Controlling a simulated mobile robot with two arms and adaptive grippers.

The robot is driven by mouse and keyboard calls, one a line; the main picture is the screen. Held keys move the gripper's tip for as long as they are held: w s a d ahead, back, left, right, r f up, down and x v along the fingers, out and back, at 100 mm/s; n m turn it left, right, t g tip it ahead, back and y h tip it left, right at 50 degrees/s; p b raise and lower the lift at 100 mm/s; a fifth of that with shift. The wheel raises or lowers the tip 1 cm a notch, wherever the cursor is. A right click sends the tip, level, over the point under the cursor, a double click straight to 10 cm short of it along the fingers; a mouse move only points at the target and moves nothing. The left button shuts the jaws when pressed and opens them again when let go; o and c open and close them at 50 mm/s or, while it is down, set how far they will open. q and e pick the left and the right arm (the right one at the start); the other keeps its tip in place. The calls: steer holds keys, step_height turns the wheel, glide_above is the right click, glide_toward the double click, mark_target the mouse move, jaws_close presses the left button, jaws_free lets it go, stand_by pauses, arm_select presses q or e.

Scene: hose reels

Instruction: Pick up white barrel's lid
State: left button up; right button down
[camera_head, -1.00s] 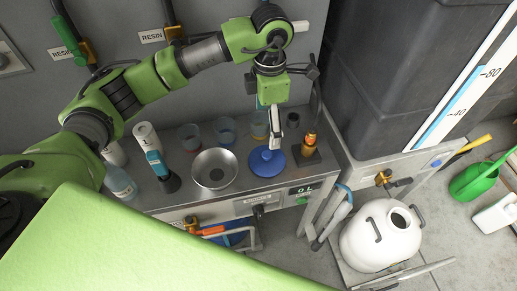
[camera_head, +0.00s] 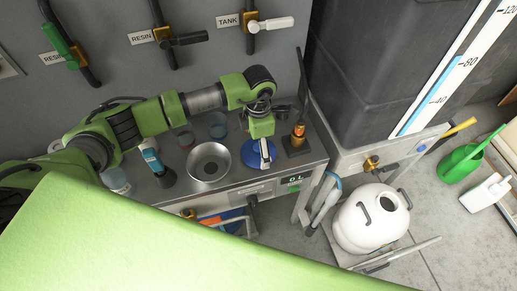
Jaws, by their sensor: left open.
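The white barrel (camera_head: 360,226) stands on the floor at the lower right, with a dark round opening (camera_head: 388,203) in its top and grey handles. A round blue lid (camera_head: 250,157) lies on the metal counter, right of a steel bowl. My left gripper (camera_head: 266,160) is open and pointing down at the lid, its pale finger covering part of it. I cannot tell whether the finger touches the lid; its knob is mostly hidden. My right gripper is not in view.
On the counter (camera_head: 228,190) are a steel bowl (camera_head: 209,163), a blue-and-white bottle (camera_head: 152,160), cups and an amber bottle (camera_head: 298,136) on a dark stand. A dark tank (camera_head: 365,70) rises at the right. A green watering can (camera_head: 458,166) stands on the floor.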

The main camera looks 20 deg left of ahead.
arm_select(q)
steer(key=shift+f, duration=0.15)
jaws_close()
stand_by(0.4)
